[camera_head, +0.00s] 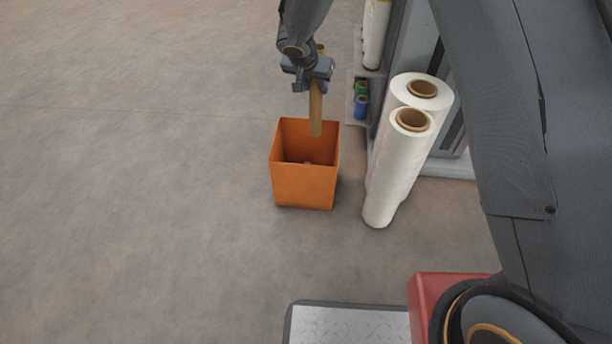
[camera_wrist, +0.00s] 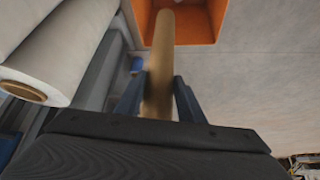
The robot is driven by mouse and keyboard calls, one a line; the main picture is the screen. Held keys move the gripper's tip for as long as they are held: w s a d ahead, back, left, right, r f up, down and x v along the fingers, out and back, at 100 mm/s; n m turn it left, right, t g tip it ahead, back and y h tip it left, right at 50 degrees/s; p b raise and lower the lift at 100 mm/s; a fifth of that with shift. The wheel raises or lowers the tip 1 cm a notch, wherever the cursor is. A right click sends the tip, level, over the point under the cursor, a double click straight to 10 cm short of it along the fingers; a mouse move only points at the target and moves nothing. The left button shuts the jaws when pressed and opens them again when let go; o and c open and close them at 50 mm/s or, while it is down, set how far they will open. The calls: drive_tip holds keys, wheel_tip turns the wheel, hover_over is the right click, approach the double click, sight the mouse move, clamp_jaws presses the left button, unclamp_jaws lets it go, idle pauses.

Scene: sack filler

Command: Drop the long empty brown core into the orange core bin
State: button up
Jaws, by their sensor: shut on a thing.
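The long brown core (camera_head: 316,112) hangs upright in my gripper (camera_head: 313,84), and its lower end overlaps the opening of the orange core bin (camera_head: 303,187) in the head view. In the wrist view the core (camera_wrist: 160,65) lies between the two fingers of my gripper (camera_wrist: 158,98), and its far end overlaps the orange bin (camera_wrist: 203,38). My gripper is shut on the core. Whether the lower end is below the rim, I cannot tell. Something small and grey shows on the bin's floor.
Two tall white film rolls (camera_head: 400,160) stand on the floor right of the bin. Behind them a shelf holds a green spool (camera_head: 361,89) and a blue spool (camera_head: 361,107) beside a grey machine (camera_head: 415,50). The floor left of the bin is clear.

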drive_tip(key=b, duration=0.5)
hover_over(310, 129)
drive_tip(key=f, duration=1.2)
drive_tip(key=shift+w, duration=0.2)
drive_tip(key=shift+f+b, duration=1.25)
drive_tip(key=shift+f, duration=1.9)
drive_tip(key=o, duration=1.2)
drive_tip(key=p+v, duration=0.2)
drive_tip(key=v, duration=0.5)
drive_tip(key=shift+s+r, duration=0.2)
drive_tip(key=shift+r, duration=0.15)
